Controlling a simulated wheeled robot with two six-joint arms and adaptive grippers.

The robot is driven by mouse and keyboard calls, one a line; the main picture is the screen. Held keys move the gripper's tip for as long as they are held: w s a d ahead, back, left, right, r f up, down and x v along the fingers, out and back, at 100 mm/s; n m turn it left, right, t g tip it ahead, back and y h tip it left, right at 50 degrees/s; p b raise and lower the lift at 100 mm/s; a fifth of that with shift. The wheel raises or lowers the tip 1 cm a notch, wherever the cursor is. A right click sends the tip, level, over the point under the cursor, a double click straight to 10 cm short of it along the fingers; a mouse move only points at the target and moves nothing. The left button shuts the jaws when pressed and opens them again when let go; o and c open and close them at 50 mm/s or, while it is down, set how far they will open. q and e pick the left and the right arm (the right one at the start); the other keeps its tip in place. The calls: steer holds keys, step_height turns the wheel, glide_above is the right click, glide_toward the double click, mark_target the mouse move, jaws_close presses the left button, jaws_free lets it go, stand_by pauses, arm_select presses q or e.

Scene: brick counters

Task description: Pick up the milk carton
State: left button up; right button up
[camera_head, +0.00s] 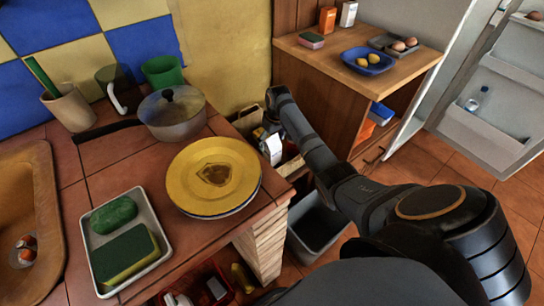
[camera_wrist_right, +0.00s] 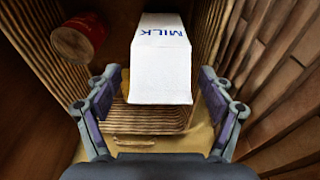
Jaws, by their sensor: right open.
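The milk carton (camera_wrist_right: 160,82) is white with blue "MILK" lettering and lies between the two spread fingers of my right gripper (camera_wrist_right: 158,88) in the right wrist view. The fingers stand to its left and right with gaps, so it is not gripped. In the head view, my right arm reaches down to the gap beside the counter, and the right gripper (camera_head: 269,130) is small there. A white piece of the carton (camera_head: 273,150) shows just below it. The carton's lower part is hidden. My left gripper is not in view.
Wooden walls enclose the carton closely, with a red can (camera_wrist_right: 77,40) at upper left. A brick counter (camera_head: 225,225) with a yellow plate (camera_head: 213,175) stands left of my arm. A grey bin (camera_head: 318,226) is below it. A wooden cabinet (camera_head: 330,95) stands behind.

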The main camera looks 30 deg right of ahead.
steer(key=shift+w+f, duration=0.2)
steer(key=shift+f, duration=0.85)
steer(key=shift+r, duration=0.15)
jaws_close()
